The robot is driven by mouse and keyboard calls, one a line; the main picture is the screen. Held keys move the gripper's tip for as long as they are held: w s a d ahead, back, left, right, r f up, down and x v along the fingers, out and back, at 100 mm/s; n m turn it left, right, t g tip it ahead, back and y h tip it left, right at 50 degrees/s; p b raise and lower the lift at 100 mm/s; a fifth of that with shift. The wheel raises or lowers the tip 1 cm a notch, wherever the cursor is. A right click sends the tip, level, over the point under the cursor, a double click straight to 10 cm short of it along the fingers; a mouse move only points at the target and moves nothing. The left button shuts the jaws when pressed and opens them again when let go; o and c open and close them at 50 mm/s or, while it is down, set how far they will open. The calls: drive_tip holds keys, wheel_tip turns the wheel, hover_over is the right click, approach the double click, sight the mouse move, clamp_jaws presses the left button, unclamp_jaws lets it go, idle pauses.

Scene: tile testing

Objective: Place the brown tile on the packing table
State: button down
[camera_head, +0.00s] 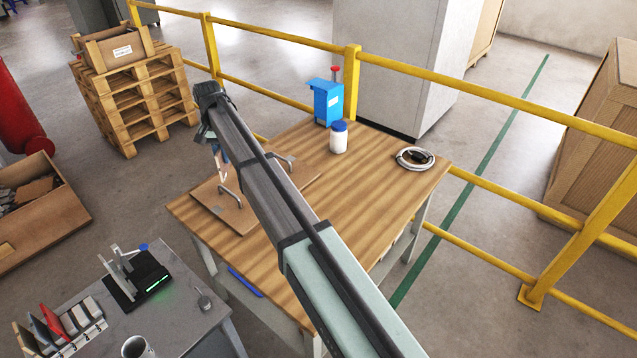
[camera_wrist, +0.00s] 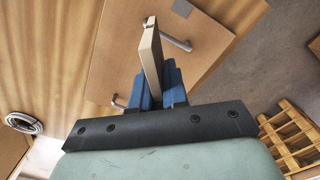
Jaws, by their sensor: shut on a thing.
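My gripper (camera_head: 221,153) is at the far end of my arm, above the left part of the wooden table. In the wrist view its blue fingers (camera_wrist: 158,92) are shut on a thin tan-brown tile (camera_wrist: 151,52), which sticks out past the fingertips on edge. The wooden table (camera_head: 375,205), likely the packing table, has a brown board (camera_head: 240,218) with metal handles on its left part. The tile is over this board; I cannot tell whether it touches it. My arm hides part of the board and table.
A blue box (camera_head: 327,103), a white jar (camera_head: 338,140) and a cable coil (camera_head: 415,158) stand towards the table's back and right. A grey table (camera_head: 185,318) at lower left holds a testing device (camera_head: 140,282) and a rack of several tiles (camera_head: 68,332). Yellow rails (camera_head: 420,73) run behind.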

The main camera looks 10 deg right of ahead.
drive_tip(key=w+d+m, duration=0.3)
drive_tip(key=d+m, duration=0.5)
drive_tip(key=d, duration=3.3)
drive_tip(key=shift+s+a+f, duration=0.1)
drive_tip(key=shift+a+f, duration=0.05)
drive_tip(key=shift+f, duration=3.65)
drive_tip(key=shift+s+a+f, duration=0.1)
drive_tip(key=shift+f, duration=3.65)
drive_tip(key=shift+f, duration=0.2)
drive_tip(key=c, duration=1.1)
unclamp_jaws()
drive_tip(key=shift+c, duration=0.2)
wheel_tip(320, 180, up, 12)
drive_tip(key=shift+r, duration=0.2)
